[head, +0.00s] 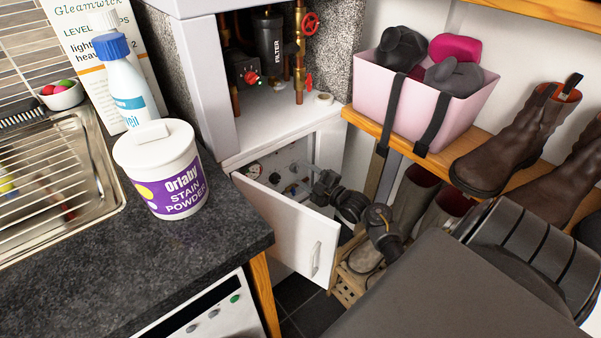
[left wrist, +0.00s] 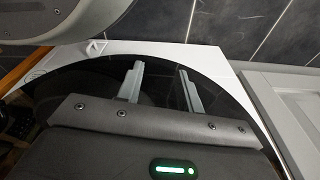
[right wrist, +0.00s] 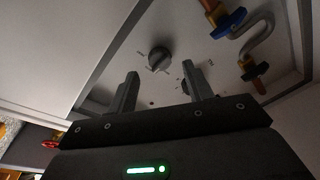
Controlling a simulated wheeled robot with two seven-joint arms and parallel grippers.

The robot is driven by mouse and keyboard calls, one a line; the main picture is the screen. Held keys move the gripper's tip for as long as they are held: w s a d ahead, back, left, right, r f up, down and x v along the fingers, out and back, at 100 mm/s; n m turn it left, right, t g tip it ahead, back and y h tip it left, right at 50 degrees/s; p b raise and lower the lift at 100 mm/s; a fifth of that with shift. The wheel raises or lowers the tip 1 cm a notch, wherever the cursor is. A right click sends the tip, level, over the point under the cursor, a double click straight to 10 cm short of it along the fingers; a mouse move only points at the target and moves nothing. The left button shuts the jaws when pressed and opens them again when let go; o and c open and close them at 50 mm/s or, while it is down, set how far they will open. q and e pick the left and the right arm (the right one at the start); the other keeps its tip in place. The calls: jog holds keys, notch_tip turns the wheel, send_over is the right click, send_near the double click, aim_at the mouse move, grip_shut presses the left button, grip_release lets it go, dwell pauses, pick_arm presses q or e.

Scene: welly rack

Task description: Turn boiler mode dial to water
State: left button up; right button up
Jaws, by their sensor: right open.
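The boiler panel (head: 300,165) is inside the low white cupboard, behind its open door (head: 290,232). Small dark knobs (head: 275,178) show on it in the head view. In the right wrist view a round grey dial (right wrist: 159,58) with small marks around it sits beyond the fingertips. A second dark knob (right wrist: 186,87) is partly hidden by the right-hand finger. Their labels are too small to read. My right gripper (head: 318,185) is open and empty at the cupboard opening, apart from the grey dial. My left gripper (left wrist: 162,80) is open and empty, outside the head view.
The open door stands left of my right arm. A worktop (head: 90,240) with a stain powder tub (head: 165,175) is at left. A wooden shelf (head: 390,135) with a pink bin (head: 400,90) and boots is at right.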

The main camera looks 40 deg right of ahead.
aim_at(295, 168)
jog(key=shift+w+a, duration=0.2)
jog(key=shift+w, duration=1.25)
jog(key=c, duration=1)
